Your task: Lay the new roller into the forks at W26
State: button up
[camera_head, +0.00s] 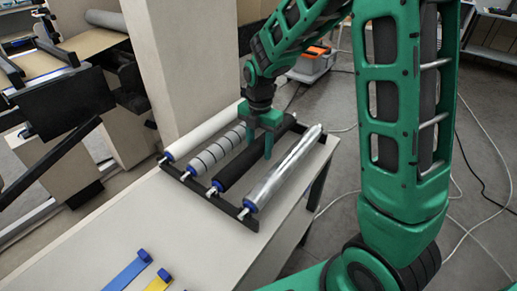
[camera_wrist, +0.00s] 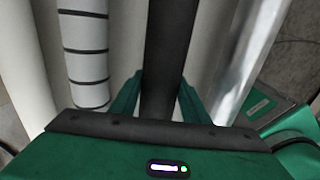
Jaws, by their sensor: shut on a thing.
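Four kinds of roller lie side by side in a black rack (camera_head: 226,207) on a pale table: white (camera_head: 205,132), white with dark bands (camera_head: 218,149), black (camera_head: 238,168) and shiny silver (camera_head: 287,169). My gripper (camera_head: 260,142) points down and is shut on the black roller, one finger on each side. In the wrist view the black roller (camera_wrist: 168,50) runs between the fingers (camera_wrist: 160,98). It still lies in line with the rack, its blue end at the near rail. No W26 label is readable, so I cannot tell which forks bear it.
A machine with dark brackets (camera_head: 66,103) and a brown web (camera_head: 88,43) stands at the left, beside a pale column (camera_head: 180,60). Blue (camera_head: 128,272) and yellow (camera_head: 158,281) strips lie on the table's near part. An orange-and-grey case (camera_head: 312,62) and cables are on the floor behind.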

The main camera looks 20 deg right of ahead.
jog(key=shift+r, duration=3.45)
